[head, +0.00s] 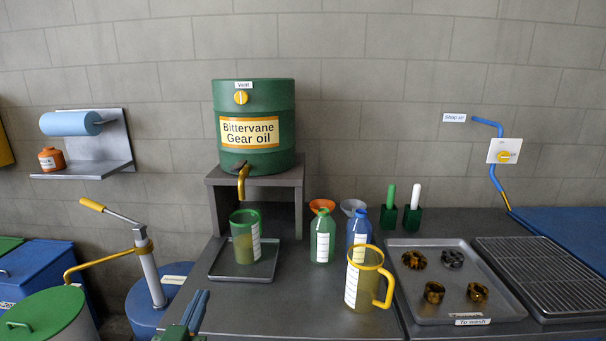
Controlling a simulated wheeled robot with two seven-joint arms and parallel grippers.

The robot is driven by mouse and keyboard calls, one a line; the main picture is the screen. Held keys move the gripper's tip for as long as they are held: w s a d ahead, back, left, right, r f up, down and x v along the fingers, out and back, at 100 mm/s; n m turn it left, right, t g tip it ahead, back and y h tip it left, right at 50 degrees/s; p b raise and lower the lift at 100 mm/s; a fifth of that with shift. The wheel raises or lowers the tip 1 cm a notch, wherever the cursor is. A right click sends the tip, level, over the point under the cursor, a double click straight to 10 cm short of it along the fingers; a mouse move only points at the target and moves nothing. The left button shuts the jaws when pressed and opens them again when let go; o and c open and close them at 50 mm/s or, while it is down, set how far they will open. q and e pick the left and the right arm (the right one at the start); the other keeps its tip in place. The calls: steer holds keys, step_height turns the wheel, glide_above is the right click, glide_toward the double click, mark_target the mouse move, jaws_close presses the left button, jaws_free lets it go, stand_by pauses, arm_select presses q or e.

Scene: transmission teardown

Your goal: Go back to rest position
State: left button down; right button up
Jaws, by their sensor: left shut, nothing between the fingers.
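My left gripper (200,297) shows at the bottom of the head view, left of centre. Its blue fingers are together with nothing between them, and they point up the picture. It appears at the left front edge of the grey bench (265,312), apart from the containers. My right gripper is not in view.
A green jug (245,240) stands on a small tray (225,266) under the gear oil drum (253,115). A yellow-handled jug (364,280) and two bottles stand mid-bench. A tray of metal parts (423,313) and a wire rack (545,272) are at right. A hand pump (150,275) stands left.

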arm_select(q)
steer(key=s+d+f+m+g, duration=0.2)
steer(key=s+f+g, duration=1.2)
steer(key=s+f, duration=1.1)
steer(key=s+f+g, duration=0.1)
steer(key=s+f, duration=0.2)
steer(key=f, duration=1.2)
steer(key=s+a+f+g, duration=0.1)
steer(key=s+a+f, duration=0.1)
steer(key=s+f, duration=0.7)
steer(key=s, duration=0.3)
steer(key=shift+f+m+g+h, duration=0.2)
steer(key=shift+m+g+h, duration=0.1)
